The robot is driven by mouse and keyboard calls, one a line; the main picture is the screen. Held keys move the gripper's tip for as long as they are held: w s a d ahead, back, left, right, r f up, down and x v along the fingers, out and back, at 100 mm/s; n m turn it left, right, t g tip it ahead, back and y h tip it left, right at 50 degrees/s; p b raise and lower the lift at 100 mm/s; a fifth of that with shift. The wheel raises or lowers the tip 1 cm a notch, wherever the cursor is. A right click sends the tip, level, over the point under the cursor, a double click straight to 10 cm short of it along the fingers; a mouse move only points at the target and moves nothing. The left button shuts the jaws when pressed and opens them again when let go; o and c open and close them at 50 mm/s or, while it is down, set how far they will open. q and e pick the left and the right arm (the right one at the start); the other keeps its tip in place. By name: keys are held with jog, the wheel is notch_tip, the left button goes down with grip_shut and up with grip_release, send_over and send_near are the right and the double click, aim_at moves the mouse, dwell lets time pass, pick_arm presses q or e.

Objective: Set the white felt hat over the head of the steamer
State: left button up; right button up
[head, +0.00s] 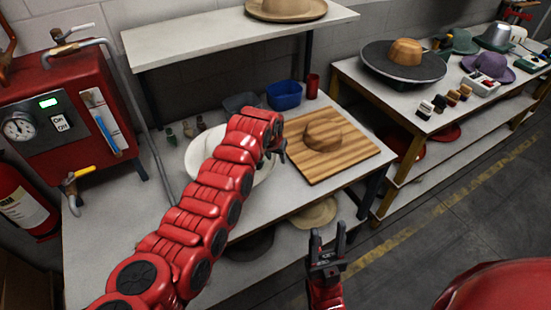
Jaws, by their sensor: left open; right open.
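The white felt hat (196,152) lies on the workbench, seen as a pale round shape. My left arm crosses in front and hides much of it. My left gripper (279,153) is just right of the hat, near the left edge of the wooden board; its jaws are open, with little of them showing. My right gripper (327,243) is open and empty, pointing up in front of the bench and well apart from the hat. A red steam unit (65,105) with a gauge and pipes stands at the left. I cannot make out a separate steamer head.
A wooden board (355,152) with a hat-shaped wooden form (323,134) lies on the workbench's right side. A blue bin (284,95) and a red cup (312,86) stand behind. A shelf (190,42) overhangs the back. Another hat-laden table (350,75) is at right.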

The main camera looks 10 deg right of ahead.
pick_arm(q)
jog(key=b+v, duration=0.3)
jog(key=v, duration=1.3)
jog(key=shift+r, duration=0.2)
jog(key=shift+s+a, duration=0.1)
